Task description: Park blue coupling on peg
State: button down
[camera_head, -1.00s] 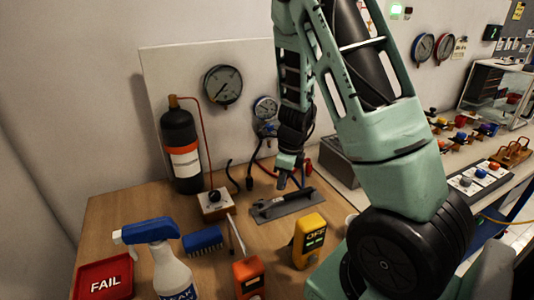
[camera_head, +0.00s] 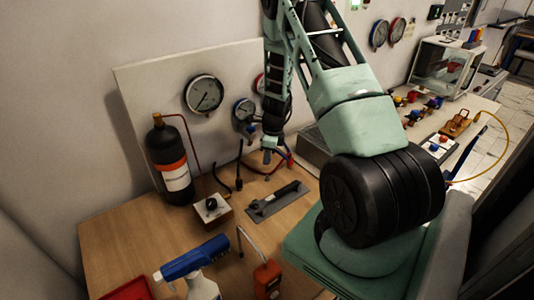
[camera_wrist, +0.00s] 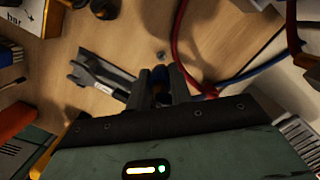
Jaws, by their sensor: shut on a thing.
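My gripper (camera_head: 268,157) is above the bench behind the grey tray, with its fingers pointing down. In the wrist view its dark fingers (camera_wrist: 165,90) are closed around a small dark blue piece, the blue coupling (camera_wrist: 160,76), mostly hidden between them. A blue hose (camera_wrist: 232,79) curves off to the right of the fingers. A small round grey item (camera_wrist: 161,56) on the wood just beyond the fingertips may be the peg seen end-on; I cannot tell for sure.
The grey tray with a black bar (camera_head: 278,200) lies close by. A red hose (camera_wrist: 183,60) loops beside the fingers. A black cylinder (camera_head: 169,160), a knob box (camera_head: 212,208) and gauges (camera_head: 204,94) stand left and behind. The bench front-left is partly clear.

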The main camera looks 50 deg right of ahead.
jog(key=shift+f+b, duration=2)
jog(key=shift+f, duration=0.6)
jog(key=shift+f, duration=0.15)
jog(key=shift+f+b, duration=0.8)
jog(key=shift+f, duration=0.15)
jog(key=shift+f, duration=0.2)
jog(key=c, duration=0.9)
grip_release()
jog(key=shift+o, duration=0.2)
